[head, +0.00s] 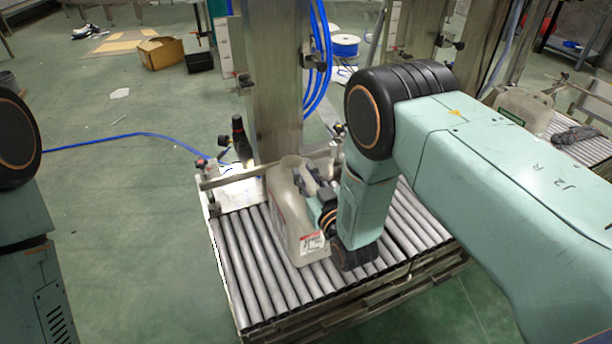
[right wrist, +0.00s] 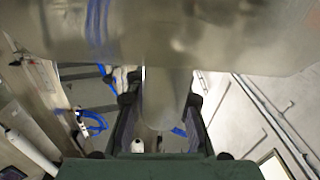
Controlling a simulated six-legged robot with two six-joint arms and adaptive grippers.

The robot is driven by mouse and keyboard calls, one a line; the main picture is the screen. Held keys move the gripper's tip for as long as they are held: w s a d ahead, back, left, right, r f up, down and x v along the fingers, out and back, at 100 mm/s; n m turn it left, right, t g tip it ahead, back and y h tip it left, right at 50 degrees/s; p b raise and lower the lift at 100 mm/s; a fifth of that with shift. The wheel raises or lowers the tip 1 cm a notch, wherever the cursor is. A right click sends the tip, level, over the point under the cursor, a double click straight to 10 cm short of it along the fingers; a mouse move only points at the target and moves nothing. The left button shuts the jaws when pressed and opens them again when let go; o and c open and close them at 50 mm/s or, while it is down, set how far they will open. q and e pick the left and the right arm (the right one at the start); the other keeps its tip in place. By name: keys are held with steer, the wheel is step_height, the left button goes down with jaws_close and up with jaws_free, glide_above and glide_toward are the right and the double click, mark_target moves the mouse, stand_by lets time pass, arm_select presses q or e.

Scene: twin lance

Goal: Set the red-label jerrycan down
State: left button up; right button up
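The red-label jerrycan (head: 297,225) is a translucent, pale grey-beige can. It is upright at the left part of the roller conveyor (head: 240,265), with its red and white label facing the near side. I cannot tell whether its base rests fully on the rollers. My right gripper (head: 312,182) is at its upper part, around the handle. In the right wrist view the two dark fingers (right wrist: 160,100) stand on both sides of the pale handle (right wrist: 165,85), close against it. My left arm shows at the left edge, but its gripper is out of view.
A steel column (head: 275,80) with blue hoses stands behind the conveyor. Another jerrycan (head: 525,108) with a green label stands on rollers at the right.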

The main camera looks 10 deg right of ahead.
steer(key=o, duration=0.4)
steer(key=shift+r, duration=0.25)
steer(key=s+p, duration=0.1)
steer(key=s, duration=0.3)
steer(key=s+d+p, duration=0.1)
steer(key=s, duration=0.3)
steer(key=s+d+p, duration=0.1)
steer(key=s, duration=0.2)
steer(key=shift+s+d+p, duration=0.2)
steer(key=shift+s+p, duration=0.1)
steer(key=shift+s, duration=0.1)
